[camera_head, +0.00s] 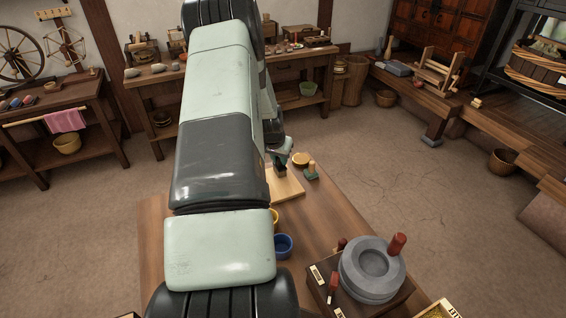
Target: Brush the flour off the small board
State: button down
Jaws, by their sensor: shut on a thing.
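The small board (290,186) is pale wood and lies flat on the brown table, partly hidden behind my arm. My gripper (279,160) is low over the board's far part. It is shut on a small dark thing (281,171) that reaches down to or just above the board. My arm and the distance hide most of its shape, so I cannot tell whether it is a brush or whether it touches the board. I cannot make out flour on the board at this size.
A green-based block with a wooden handle (311,172) and a round wooden dish (300,159) stand near the board. A yellow bowl (275,216) and a blue bowl (283,245) are nearer. A grey stone quern (358,287) stands front right. The table between is clear.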

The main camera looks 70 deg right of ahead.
jog(key=shift+w+d, duration=0.8)
jog(key=shift+w, duration=0.05)
notch_tip(320, 180, up, 8)
jog(key=shift+s+r, duration=0.1)
jog(key=w+a+r+n+t, duration=0.1)
jog(key=w+a+r+n, duration=0.25)
jog(key=w+a, duration=0.5)
jog(key=w+a+r+n+t+y, duration=0.1)
jog(key=w+a+r+n, duration=0.1)
jog(key=w+a+r, duration=0.45)
jog(key=w+a+r+n+t, duration=0.1)
jog(key=w+a+r+n, duration=0.15)
jog(key=w+a, duration=0.7)
jog(key=s+a+r+n+y, duration=0.1)
jog(key=a+r+n, duration=0.1)
jog(key=a, duration=0.9)
jog(key=s+a+r+n+t+y, duration=0.1)
jog(key=a+r+n, duration=0.2)
jog(key=a, duration=0.8)
jog(key=s+a+r+n+y, duration=0.1)
jog(key=a+r+n, duration=0.2)
jog(key=a, duration=0.8)
jog(key=shift+a+r+n, duration=0.2)
jog(key=shift+a+n, duration=0.1)
jog(key=shift+n, duration=0.7)
